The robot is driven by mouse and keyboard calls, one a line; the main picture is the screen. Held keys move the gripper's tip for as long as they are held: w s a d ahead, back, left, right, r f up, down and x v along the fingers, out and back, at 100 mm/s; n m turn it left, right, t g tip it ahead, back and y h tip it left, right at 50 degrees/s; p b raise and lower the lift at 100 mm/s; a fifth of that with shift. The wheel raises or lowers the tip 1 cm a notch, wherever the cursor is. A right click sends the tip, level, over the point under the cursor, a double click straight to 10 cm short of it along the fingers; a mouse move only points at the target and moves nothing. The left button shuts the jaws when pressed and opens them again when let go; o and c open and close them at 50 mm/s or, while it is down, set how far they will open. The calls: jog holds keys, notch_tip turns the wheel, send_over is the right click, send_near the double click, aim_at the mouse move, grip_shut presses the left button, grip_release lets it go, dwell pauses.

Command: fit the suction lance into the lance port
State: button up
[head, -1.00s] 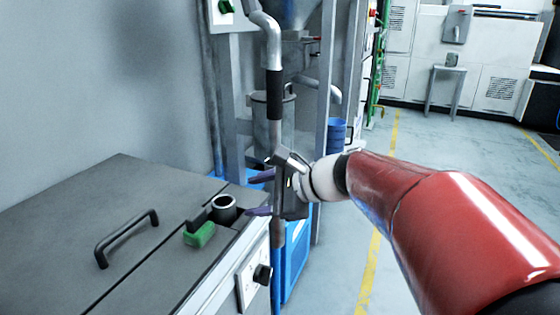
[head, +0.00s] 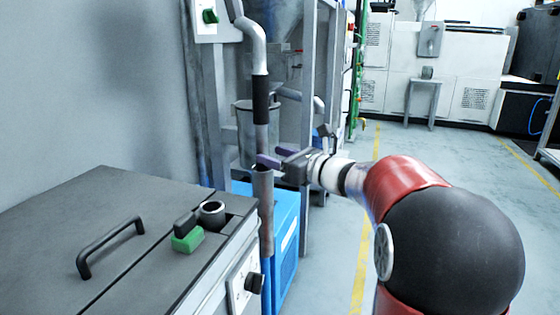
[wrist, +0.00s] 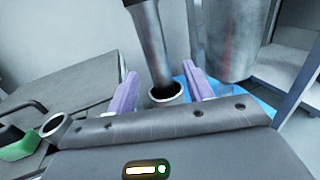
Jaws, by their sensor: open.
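The suction lance (head: 261,135) is a grey metal tube with a black sleeve, hanging upright from a bent pipe. Its lower end stands in the mouth of a grey holder tube (head: 264,195) beside the cabinet; the tip is hidden. My gripper (head: 277,156) is open at the lance, just above the holder mouth. In the wrist view the lance (wrist: 151,45) passes between the purple fingers of my gripper (wrist: 161,82), with a gap on each side. The lance port (head: 212,208) is a dark round collar in the cabinet top, left of the lance, and appears empty. Its rim also shows in the wrist view (wrist: 56,127).
A green block with a dark lever (head: 187,236) sits beside the port. The cabinet top (head: 110,195) carries a black handle (head: 110,245). A blue box (head: 287,235) stands behind the holder. A metal canister (head: 246,135) and frame posts are close behind the lance.

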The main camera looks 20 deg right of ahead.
aim_at(254, 102)
jog(key=x, duration=0.6)
jog(key=shift+w+a, duration=0.2)
jog(key=shift+a, duration=0.05)
grip_shut()
notch_tip(254, 102, up, 12)
jog(key=p, duration=0.9)
jog(key=shift+p, duration=0.35)
notch_tip(254, 102, up, 19)
dwell(1.0)
jog(key=shift+s, duration=0.1)
